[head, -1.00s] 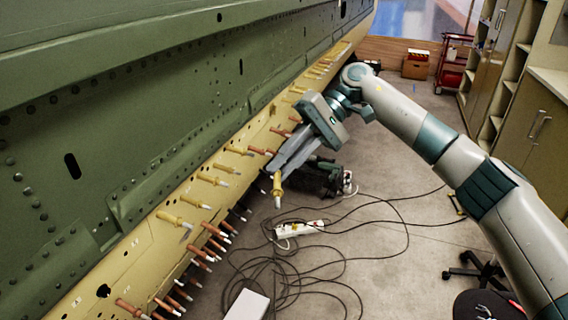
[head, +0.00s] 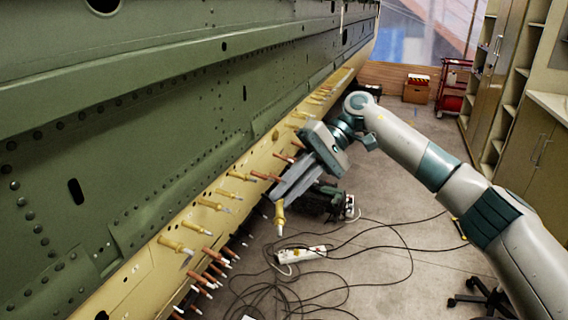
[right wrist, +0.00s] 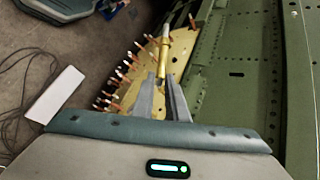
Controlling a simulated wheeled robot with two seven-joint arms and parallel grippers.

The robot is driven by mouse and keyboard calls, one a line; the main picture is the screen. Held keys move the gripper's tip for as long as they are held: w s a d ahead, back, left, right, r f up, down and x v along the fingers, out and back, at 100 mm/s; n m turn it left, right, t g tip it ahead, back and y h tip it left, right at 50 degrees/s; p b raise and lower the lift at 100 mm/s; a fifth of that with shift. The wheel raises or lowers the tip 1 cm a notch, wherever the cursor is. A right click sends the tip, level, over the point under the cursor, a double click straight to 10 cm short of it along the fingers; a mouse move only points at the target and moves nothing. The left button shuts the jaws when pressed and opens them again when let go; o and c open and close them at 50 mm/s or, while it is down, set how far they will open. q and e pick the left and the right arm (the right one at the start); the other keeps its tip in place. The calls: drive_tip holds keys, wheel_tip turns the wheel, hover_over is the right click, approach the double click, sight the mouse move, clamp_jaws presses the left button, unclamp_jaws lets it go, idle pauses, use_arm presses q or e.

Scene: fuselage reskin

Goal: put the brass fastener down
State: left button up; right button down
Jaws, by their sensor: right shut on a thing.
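My right gripper (head: 279,200) is shut on a brass fastener (head: 279,218), a yellow pin with a pale tip. In the head view the fastener hangs tip down, just right of the yellow skin strip (head: 140,272) and clear of the floor. In the right wrist view the brass fastener (right wrist: 163,56) sticks out beyond the two grey fingers of the right gripper (right wrist: 160,80), in front of the strip. My left gripper is not in view.
Several brass and copper fasteners (head: 212,204) stick out along the strip beneath the green fuselage (head: 150,150). A power strip (head: 300,254) and loose black cables lie on the floor. Shelves (head: 500,80) stand at right; the floor between is mostly open.

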drive_tip(key=s+d+f+m+t+y, duration=0.1)
drive_tip(key=s+d+f+m+t, duration=0.15)
drive_tip(key=f, duration=0.35)
drive_tip(key=s+d+f+m+t+y, duration=0.1)
drive_tip(key=s+d+f+m+t, duration=0.1)
drive_tip(key=s+f+m+t, duration=0.3)
drive_tip(key=s+d+f+m+t+h, duration=0.1)
drive_tip(key=s+d+f+m+t, duration=0.1)
drive_tip(key=d, duration=0.5)
drive_tip(key=s+d+f+m+t+h, duration=0.1)
drive_tip(key=s+d+f+m+t, duration=0.1)
drive_tip(key=d, duration=0.5)
drive_tip(key=shift+s+d+f+m+t, duration=0.2)
drive_tip(key=shift+s+f+m+t, duration=0.2)
drive_tip(key=shift+m+t, duration=0.7)
drive_tip(key=shift+m, duration=0.25)
idle(3.3)
